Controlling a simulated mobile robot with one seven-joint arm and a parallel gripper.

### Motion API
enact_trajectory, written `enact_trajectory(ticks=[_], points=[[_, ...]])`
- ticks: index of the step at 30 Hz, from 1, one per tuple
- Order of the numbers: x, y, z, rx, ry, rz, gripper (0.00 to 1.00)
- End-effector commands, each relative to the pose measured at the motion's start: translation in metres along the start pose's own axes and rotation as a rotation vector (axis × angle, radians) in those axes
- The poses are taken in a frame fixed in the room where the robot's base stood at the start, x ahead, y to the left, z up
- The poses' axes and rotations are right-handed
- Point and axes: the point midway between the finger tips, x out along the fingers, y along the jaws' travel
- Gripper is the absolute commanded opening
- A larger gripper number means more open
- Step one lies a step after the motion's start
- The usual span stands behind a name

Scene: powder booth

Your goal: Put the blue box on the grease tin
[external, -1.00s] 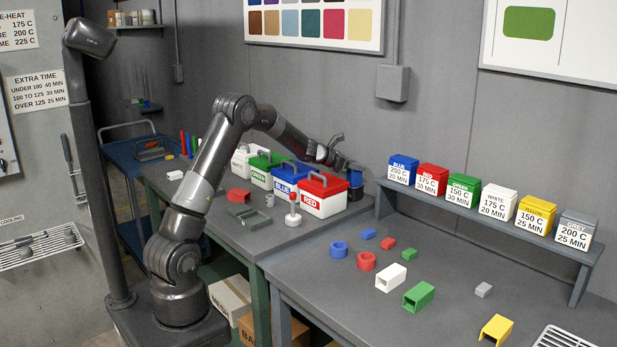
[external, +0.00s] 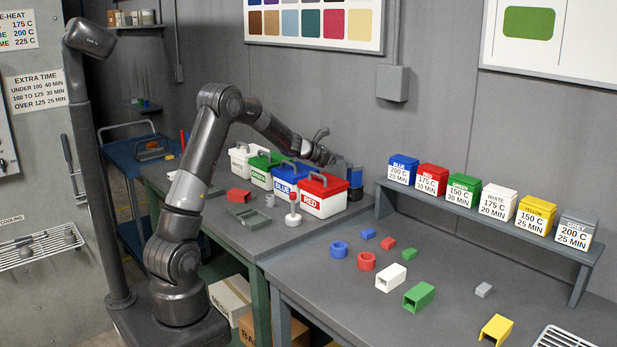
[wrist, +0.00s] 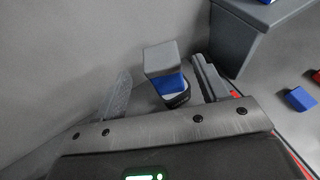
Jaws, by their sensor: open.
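The blue box (external: 355,178) is behind the red-lidded tub at the back of the left bench. My gripper (wrist: 163,66) is open. Its two fingers are spread to either side of the box, with a visible gap on each side. In the external view my gripper (external: 343,166) is above and behind the red-lidded tub, close to the box.
Tubs with red (external: 322,194), blue (external: 290,180), green and white lids stand in a row left of the gripper. A shelf (external: 478,220) with several labelled boxes is to the right. Small coloured parts lie on the right bench, whose front is largely clear.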

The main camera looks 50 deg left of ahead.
Motion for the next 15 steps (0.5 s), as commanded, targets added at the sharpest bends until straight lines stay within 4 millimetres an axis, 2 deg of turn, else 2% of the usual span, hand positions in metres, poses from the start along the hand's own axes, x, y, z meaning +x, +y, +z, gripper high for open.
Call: enact_trajectory(ticks=[1, 6, 10, 15], points=[[-0.012, 0.001, 0.001, 0.000, -0.001, 0.002, 0.67], [-0.040, 0.000, 0.000, 0.000, 0.000, 0.001, 0.67], [-0.053, 0.000, 0.000, -0.001, -0.001, 0.000, 0.67], [-0.059, -0.001, 0.000, 0.000, 0.000, -0.001, 0.67]])
